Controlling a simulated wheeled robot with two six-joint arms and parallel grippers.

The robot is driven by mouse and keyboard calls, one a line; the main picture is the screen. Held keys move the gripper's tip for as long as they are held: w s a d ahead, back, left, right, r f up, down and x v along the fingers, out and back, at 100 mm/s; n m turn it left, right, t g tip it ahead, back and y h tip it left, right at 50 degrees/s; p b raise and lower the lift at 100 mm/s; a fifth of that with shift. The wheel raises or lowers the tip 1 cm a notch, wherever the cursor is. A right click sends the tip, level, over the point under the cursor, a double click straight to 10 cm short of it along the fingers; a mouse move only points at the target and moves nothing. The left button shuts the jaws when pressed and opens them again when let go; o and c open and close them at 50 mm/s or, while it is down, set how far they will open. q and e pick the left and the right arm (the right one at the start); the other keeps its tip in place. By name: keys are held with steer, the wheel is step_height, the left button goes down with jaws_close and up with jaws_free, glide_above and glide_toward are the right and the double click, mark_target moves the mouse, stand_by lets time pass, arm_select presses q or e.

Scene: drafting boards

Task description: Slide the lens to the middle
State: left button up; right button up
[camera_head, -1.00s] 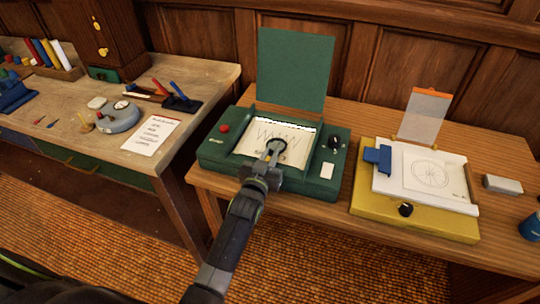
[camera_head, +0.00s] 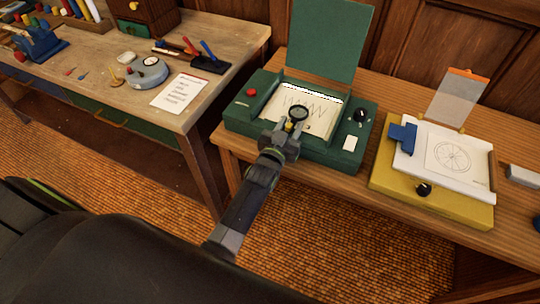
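The lens (camera_head: 299,113) is a dark round ring with a small yellow handle on its near side. It lies over the white paper near its middle, inside the green box (camera_head: 350,125) with its lid raised. A zigzag line is drawn on the paper. My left gripper (camera_head: 289,130) is at the near edge of the box, with its tips around or just beside the yellow handle. The gap between the fingers is too small to tell, and the gripper hides part of the box's front. My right gripper is not in view.
The box has a red button (camera_head: 252,92) and a black knob (camera_head: 361,115). A yellow board (camera_head: 450,205) with a blue block (camera_head: 402,138) stands to its right. A workbench (camera_head: 130,45) with tools and a note (camera_head: 179,93) is at left, across a gap.

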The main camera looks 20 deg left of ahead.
arm_select(q)
steer(key=s+p, duration=0.5)
steer(key=s, duration=1)
steer(key=shift+s+a, duration=0.25)
steer(key=shift+s, duration=0.15)
steer(key=s+a+f+g, duration=0.1)
steer(key=s+f+g, duration=0.25)
steer(key=f, duration=0.45)
steer(key=s+a+f+g+y+b, duration=0.15)
steer(key=s+f, duration=0.25)
steer(key=f, duration=0.4)
steer(key=s+a+f+g+h, duration=0.1)
steer(key=s+a+f+g, duration=0.15)
steer(key=f, duration=0.65)
steer(key=s+a+f+g, duration=0.2)
steer(key=s+f, duration=0.3)
steer(key=s, duration=0.4)
steer(key=s+a+f+g+b, duration=0.1)
steer(key=s+a+f+g, duration=0.2)
steer(key=s, duration=0.5)
steer(key=s+a+f+n+g+y, duration=0.1)
steer(key=s+a+f+g, duration=0.1)
steer(key=s+f+g, duration=0.2)
steer(key=s+f, duration=0.3)
steer(key=s, duration=0.2)
steer(key=shift+s+a+f, duration=0.15)
steer(key=shift+s+a, duration=0.2)
